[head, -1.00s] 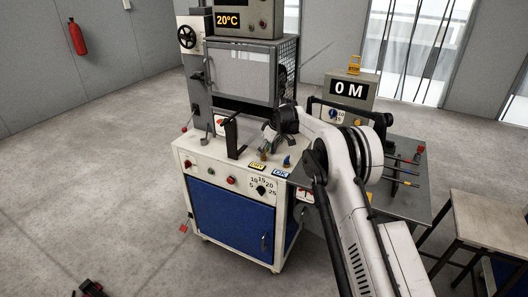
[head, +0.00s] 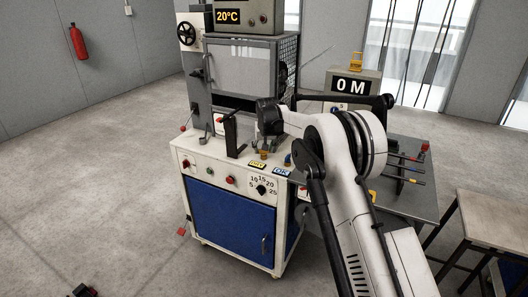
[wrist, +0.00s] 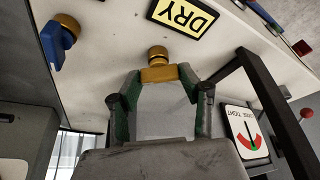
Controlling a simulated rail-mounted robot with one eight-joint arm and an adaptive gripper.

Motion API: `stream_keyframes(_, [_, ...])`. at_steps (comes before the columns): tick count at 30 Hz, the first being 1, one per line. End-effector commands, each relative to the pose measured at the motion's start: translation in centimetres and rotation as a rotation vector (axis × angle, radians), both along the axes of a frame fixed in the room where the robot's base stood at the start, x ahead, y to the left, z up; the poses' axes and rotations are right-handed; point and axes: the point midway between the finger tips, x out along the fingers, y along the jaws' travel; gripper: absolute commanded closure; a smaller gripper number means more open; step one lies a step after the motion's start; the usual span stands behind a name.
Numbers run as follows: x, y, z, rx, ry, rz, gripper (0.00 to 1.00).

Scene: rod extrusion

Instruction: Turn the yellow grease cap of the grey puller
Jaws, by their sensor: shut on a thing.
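My gripper (wrist: 158,76) points down at the white cabinet top, its green-lined fingers closed on a brass-yellow knob (wrist: 158,53) beside the DRY label. In the head view my gripper (head: 264,149) is over the same spot, and the knob (head: 263,155) shows small beneath it. The grey puller (head: 352,87) with the 0 M display stands to the right, partly hidden behind my arm. A yellow part (head: 356,60) sits on top of it. I cannot tell whether this part is the grease cap.
A blue knob (wrist: 55,45) is beside the gripped knob. A black bracket (wrist: 270,100) and a LOOSE/TIGHT gauge (wrist: 247,132) stand close on the other side. The caged machine (head: 240,68) rises behind.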

Motion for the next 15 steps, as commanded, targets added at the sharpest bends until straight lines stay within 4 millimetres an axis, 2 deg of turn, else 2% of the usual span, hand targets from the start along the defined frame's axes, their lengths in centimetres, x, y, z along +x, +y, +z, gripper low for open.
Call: stream_keyframes(15, [-0.01,0.18,-0.01,0.0,0.001,-0.438,0.88])
